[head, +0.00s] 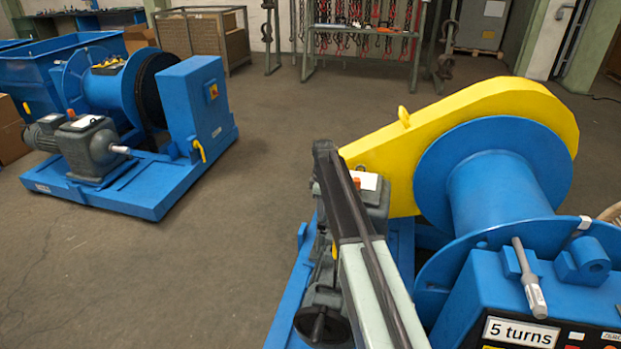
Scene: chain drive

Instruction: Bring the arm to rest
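My arm (377,290) rises from the bottom edge, right of the middle, and its dark part ends at an upper joint in front of the yellow guard. I cannot make out my gripper's fingers in this view. The arm covers part of the near winch's grey gearbox (374,196), which has a white label and an orange cap on top. The near winch has a big yellow chain guard (455,119), a blue drum (495,187) and a blue control box (470,290) with a "5 turns" sign (520,332). A grey-handled tool (530,279) leans at the box's top.
A second blue winch (150,195) stands at the left with its chain wheel uncovered. Behind it are a blue bin (40,68) and a mesh crate (205,35). A rack of chains (362,35) stands at the back. The floor (265,150) between the winches is clear.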

